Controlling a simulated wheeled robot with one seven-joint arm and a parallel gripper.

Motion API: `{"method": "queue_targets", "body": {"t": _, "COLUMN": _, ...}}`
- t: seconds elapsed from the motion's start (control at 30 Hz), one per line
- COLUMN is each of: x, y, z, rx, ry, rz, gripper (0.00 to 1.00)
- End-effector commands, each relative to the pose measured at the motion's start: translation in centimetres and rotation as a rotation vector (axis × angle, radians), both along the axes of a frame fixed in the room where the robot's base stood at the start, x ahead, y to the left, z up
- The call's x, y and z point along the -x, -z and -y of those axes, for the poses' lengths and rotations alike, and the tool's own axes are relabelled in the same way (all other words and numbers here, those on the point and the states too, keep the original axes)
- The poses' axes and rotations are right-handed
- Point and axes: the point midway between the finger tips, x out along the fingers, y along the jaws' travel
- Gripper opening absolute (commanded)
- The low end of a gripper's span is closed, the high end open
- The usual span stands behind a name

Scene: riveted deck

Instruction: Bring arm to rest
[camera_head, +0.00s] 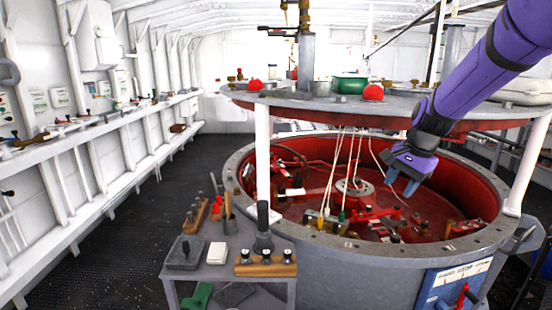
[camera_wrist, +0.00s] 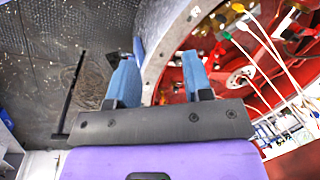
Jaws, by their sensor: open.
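My purple arm (camera_head: 472,75) reaches in from the upper right in the head view. My gripper (camera_head: 403,182) hangs at its end, over the right part of the round grey tank with a red inside. In the wrist view my gripper (camera_wrist: 158,78) shows two blue fingers spread apart, with nothing between them. Beyond the fingers are the tank's rim (camera_wrist: 172,40) and the dark deck floor (camera_wrist: 70,40).
A round raised top (camera_head: 320,101) on white posts stands above the tank, close to my arm. White cords (camera_head: 334,170) hang into the tank. A small grey side table (camera_head: 226,255) with tools stands in front. The dark floor (camera_head: 130,230) at left is clear.

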Motion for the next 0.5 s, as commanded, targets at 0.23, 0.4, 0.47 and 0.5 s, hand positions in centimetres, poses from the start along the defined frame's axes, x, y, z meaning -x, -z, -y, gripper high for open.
{"method": "queue_targets", "body": {"t": 0.23, "x": 6.8, "y": -5.3, "z": -0.2, "rx": 0.032, "ry": -0.197, "rz": 0.099, "gripper": 0.46}}
{"method": "queue_targets", "body": {"t": 0.4, "x": 11.6, "y": -7.8, "z": -0.3, "rx": 0.077, "ry": -0.332, "rz": 0.164, "gripper": 0.46}}
{"method": "queue_targets", "body": {"t": 0.47, "x": 13.3, "y": -8.5, "z": -0.4, "rx": 0.096, "ry": -0.379, "rz": 0.185, "gripper": 0.46}}
{"method": "queue_targets", "body": {"t": 0.5, "x": 14.5, "y": -8.9, "z": -0.4, "rx": 0.111, "ry": -0.411, "rz": 0.201, "gripper": 0.46}}
